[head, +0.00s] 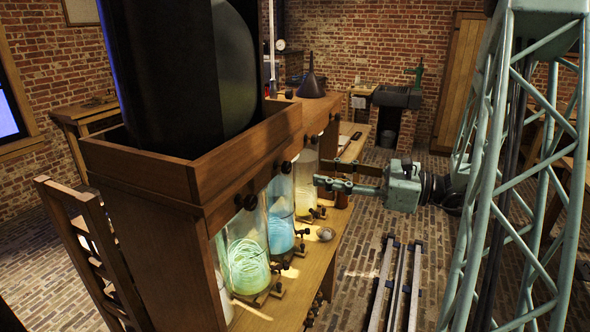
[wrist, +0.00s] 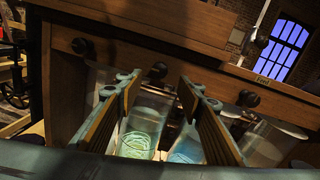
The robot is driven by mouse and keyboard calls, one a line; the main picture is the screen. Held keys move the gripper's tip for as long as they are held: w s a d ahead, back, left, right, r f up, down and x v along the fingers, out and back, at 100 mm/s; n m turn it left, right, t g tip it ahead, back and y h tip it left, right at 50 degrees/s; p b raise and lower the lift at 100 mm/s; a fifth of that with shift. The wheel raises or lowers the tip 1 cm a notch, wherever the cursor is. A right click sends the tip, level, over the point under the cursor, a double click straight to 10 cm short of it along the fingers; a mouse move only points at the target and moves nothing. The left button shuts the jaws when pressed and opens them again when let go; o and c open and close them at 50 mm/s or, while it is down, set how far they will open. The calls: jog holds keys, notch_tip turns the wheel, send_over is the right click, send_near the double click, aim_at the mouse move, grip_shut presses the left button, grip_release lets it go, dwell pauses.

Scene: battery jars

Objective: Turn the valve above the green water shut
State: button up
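The jar of green water (head: 247,262) stands at the near end of the row on the wooden bench. A dark round valve knob (head: 250,202) sits on the shelf front just above it. In the wrist view the green jar (wrist: 140,137) shows between my fingers, and a dark knob (wrist: 158,70) stands above it, just beyond the fingertips in the picture. My gripper (head: 317,173) is open and empty, with its two wood-toned fingers apart. It is to the right of the jars, apart from the knob. Part of the green jar is hidden by the fingers in the wrist view.
A blue-water jar (head: 281,225) and a pale yellow jar (head: 306,190) stand farther along the row. Another knob (head: 286,167) sits above the blue jar. Small brass-and-black terminals (head: 278,265) stand on the bench in front. The floor right of the bench has metal rails (head: 395,285).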

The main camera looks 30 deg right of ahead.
aim_at(290, 167)
jog(key=shift+x, duration=4.6)
jog(key=shift+w, duration=0.1)
jog(key=c, duration=0.9)
